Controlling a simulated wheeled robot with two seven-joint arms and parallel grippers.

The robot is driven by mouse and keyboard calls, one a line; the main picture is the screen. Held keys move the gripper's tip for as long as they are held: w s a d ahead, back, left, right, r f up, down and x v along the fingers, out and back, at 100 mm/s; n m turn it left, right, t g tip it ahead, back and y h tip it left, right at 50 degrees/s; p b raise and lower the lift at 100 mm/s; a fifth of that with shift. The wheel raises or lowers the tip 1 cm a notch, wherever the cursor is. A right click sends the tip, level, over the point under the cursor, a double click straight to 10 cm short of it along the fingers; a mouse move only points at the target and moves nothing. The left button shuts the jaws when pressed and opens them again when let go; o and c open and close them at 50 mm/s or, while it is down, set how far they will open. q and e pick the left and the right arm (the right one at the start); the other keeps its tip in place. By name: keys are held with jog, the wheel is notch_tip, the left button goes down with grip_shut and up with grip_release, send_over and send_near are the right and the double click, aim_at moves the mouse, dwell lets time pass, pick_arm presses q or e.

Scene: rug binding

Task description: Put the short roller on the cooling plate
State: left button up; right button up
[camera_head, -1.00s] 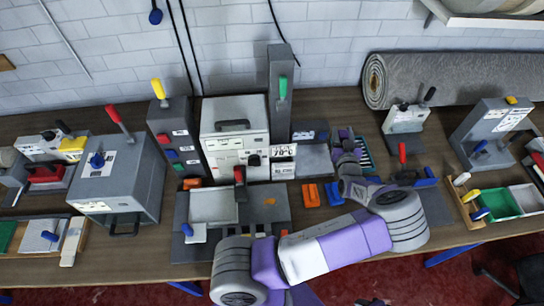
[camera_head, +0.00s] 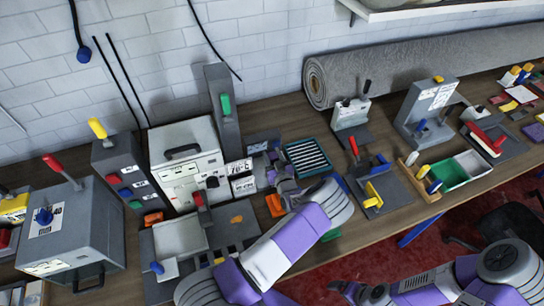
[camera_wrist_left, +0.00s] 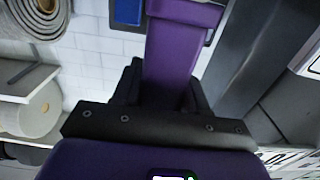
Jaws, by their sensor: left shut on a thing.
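My left gripper (camera_head: 272,162) is in front of the grey upright press column, just left of a ribbed plate with a teal rim (camera_head: 308,157), which looks like the cooling plate. The ribbed plate shows no roller on it.
A white-and-grey machine (camera_head: 187,160) and the tall grey column (camera_head: 222,110) stand left of the gripper. An orange block (camera_head: 275,205) lies close by. A clamp with a red handle (camera_head: 353,150) and a green bin (camera_head: 450,173) are to the right. A rolled grey rug (camera_head: 400,72) lies behind.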

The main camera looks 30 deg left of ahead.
pick_arm(q)
jog(key=shift+f, duration=0.1)
jog(key=shift+f, duration=0.1)
jog(key=o, duration=1.1)
jog(key=shift+r, duration=0.25)
jog(key=b+v, duration=0.1)
jog(key=v, duration=1.1)
jog(key=shift+f, duration=0.1)
